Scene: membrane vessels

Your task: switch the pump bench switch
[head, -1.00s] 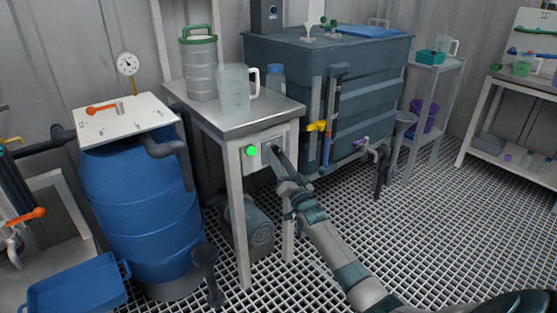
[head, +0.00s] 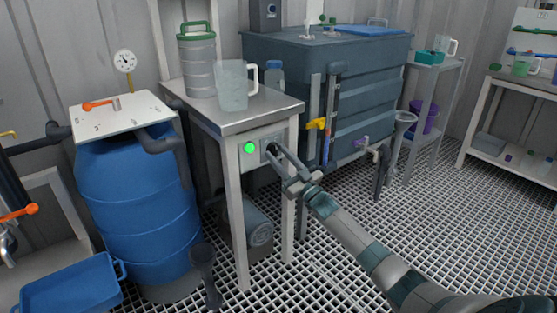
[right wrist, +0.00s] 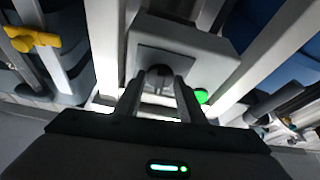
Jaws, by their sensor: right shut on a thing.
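The pump bench (head: 250,112) is a grey-topped table with a light switch box (head: 246,158) on its front under the top. A green lamp (head: 250,148) is lit on the box; it also shows in the right wrist view (right wrist: 201,96). Beside the lamp is a dark rotary switch knob (right wrist: 159,75) on a grey plate. My right gripper (head: 273,151) reaches the box from the front right. In the right wrist view its two fingers (right wrist: 160,88) are on either side of the knob, shut on it. The fingers partly hide the knob. My left gripper is not in view.
A clear jug (head: 232,88) and a green-lidded canister (head: 197,62) stand on the bench. A blue barrel (head: 135,205) is to the left, and a large grey tank (head: 375,70) with a yellow-handled valve (head: 316,124) to the right. A pump (head: 257,235) sits under the bench.

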